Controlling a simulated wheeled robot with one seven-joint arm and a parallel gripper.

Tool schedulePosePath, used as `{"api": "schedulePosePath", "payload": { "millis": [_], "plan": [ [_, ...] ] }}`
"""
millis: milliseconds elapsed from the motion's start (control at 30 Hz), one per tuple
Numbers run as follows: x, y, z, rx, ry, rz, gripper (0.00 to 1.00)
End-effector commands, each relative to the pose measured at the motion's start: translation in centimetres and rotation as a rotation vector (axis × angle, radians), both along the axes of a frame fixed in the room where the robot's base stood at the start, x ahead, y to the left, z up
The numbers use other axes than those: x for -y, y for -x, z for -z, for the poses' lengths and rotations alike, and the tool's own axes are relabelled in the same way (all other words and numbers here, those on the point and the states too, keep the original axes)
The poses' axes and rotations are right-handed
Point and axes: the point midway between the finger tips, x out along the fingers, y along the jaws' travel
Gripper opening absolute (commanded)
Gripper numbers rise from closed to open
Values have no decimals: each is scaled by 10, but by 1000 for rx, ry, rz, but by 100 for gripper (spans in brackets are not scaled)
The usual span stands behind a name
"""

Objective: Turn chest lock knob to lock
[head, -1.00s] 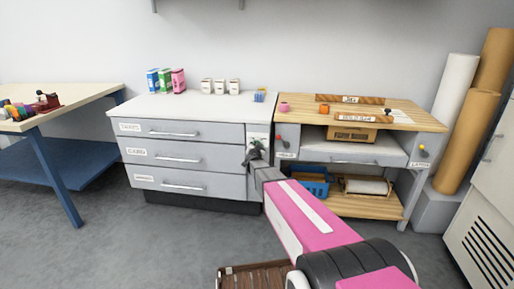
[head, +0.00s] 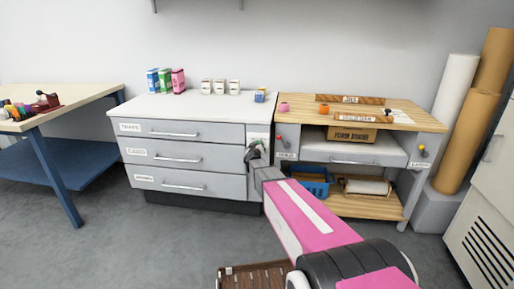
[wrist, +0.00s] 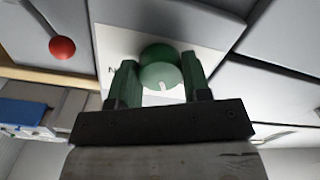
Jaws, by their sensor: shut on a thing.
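The chest (head: 185,151) is a grey drawer unit with a white top and three labelled drawers, left of centre in the head view. Its lock knob (wrist: 160,70) shows in the wrist view as a round green knob with a short white mark on its face, in front of a white plate (wrist: 118,45). My gripper (wrist: 160,82) has its two green fingers on either side of the knob and is shut on it. In the head view my gripper (head: 254,152) is at the chest's right front edge and hides the knob there.
A wooden bench (head: 431,124) with levers stands just right of the chest. One lever's red ball (wrist: 62,48) is near my gripper in the wrist view. Boxes and cups stand on the chest top. A blue-legged table (head: 62,180) is at left.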

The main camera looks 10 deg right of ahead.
Motion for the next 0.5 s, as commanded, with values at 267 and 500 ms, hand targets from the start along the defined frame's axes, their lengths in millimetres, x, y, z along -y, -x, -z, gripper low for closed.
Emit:
{"api": "schedulePosePath", "payload": {
  "millis": [267, 500],
  "plan": [
    [0, 1, 1, -62, 193, -1, 20],
    [-1, 1, 1, -94, 297, -1, 20]
  ]
}}
